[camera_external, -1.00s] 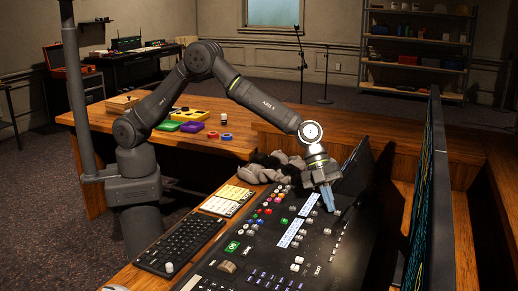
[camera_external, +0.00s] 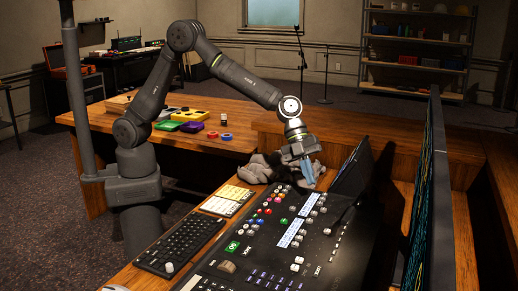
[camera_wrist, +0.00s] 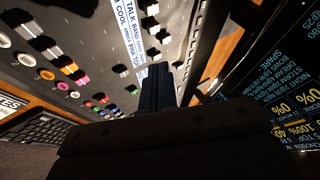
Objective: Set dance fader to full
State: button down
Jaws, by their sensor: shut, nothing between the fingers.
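The mixing desk (camera_external: 325,248) is a dark sloped panel with small white caps and coloured knobs. White label strips (camera_external: 291,234) run along it. White fader caps (camera_wrist: 152,27) stand beside that strip. I cannot tell which cap is the dance fader. My gripper (camera_external: 309,184) is over the far end of the desk, its blue fingers pointing down. The fingers also show in the wrist view (camera_wrist: 158,88), shut with nothing between them and hiding part of the panel.
A screen (camera_external: 353,168) stands tilted close to the right of my gripper, and a tall monitor (camera_external: 430,200) is farther right. A crumpled grey heap (camera_external: 258,169) lies just left of the gripper. A keyboard (camera_external: 180,243) is at the desk's left. Above the desk is free room.

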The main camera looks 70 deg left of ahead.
aim_at(309, 208)
jog(key=s+a+r, duration=0.2)
jog(key=s+a, duration=0.2)
jog(key=a, duration=0.1)
jog(key=x, duration=0.9)
jog(key=shift+w, duration=0.2)
jog(key=shift+w+d+f, duration=0.2)
jog(key=shift+w+d, duration=0.35)
jog(key=shift+d, duration=0.05)
jog(key=shift+w+d+f, duration=0.2)
jog(key=shift+w+d, duration=0.3)
jog(key=shift+d, duration=0.15)
jog(key=shift+w+d, duration=0.4)
jog(key=shift+w, duration=0.05)
